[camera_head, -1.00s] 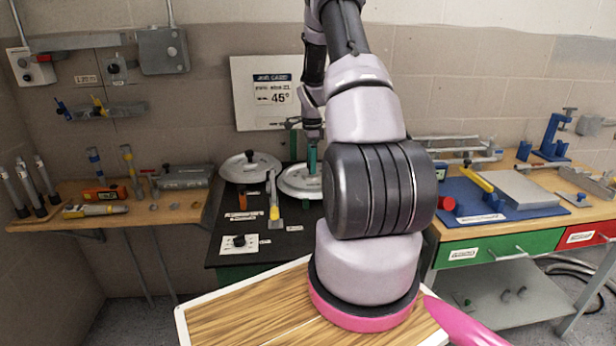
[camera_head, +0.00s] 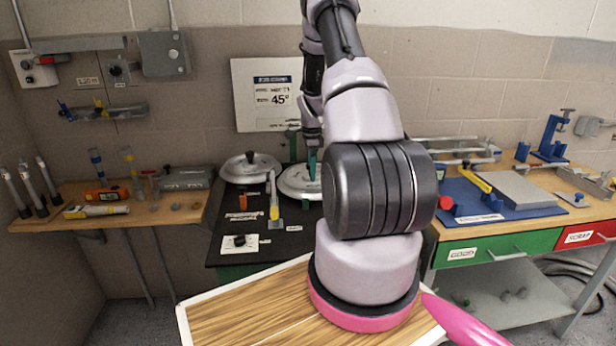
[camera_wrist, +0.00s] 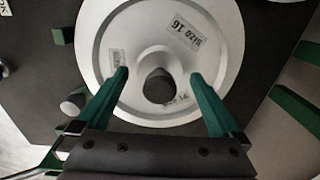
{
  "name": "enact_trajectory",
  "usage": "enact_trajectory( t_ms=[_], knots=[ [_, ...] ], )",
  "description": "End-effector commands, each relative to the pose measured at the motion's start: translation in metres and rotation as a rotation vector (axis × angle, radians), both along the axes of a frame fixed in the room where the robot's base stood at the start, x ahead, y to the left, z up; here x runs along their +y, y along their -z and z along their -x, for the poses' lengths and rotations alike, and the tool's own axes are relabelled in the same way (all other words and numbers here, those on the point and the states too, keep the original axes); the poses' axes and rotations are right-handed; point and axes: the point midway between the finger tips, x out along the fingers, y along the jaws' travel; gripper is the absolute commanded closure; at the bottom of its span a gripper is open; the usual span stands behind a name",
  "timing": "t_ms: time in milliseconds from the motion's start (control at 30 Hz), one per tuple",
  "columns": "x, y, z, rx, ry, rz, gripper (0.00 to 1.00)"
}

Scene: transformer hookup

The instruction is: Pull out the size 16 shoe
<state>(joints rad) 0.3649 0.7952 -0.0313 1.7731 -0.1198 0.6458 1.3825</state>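The size 16 shoe is a pale round disc (camera_wrist: 218,75) with "Size 16" labels and a dark round knob (camera_wrist: 160,88) at its middle. In the head view it is the right of two discs (camera_head: 292,190) on the black bench top, partly hidden by my arm. My gripper (camera_wrist: 160,76) has green fingers, open and spread to either side of the knob, with gaps between. In the head view my gripper (camera_head: 312,165) is above that disc. Whether the fingertips touch the disc I cannot tell.
A second knobbed disc (camera_head: 250,168) stands just left of it. Workbenches with tools flank both sides.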

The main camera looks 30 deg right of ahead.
Motion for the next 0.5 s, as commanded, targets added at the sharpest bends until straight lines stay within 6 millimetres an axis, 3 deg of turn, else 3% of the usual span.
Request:
enact_trajectory(
  t_ms=[33, 133, 500],
  knots=[
    [0.0044, 0.0194, 0.0073, 0.021, -0.010, -0.007, 0.34],
    [0.0045, 0.0194, 0.0072, 0.021, -0.011, -0.007, 0.71],
    [0.0050, 0.0150, 0.0069, 0.021, -0.012, -0.007, 0.71]
  ],
)
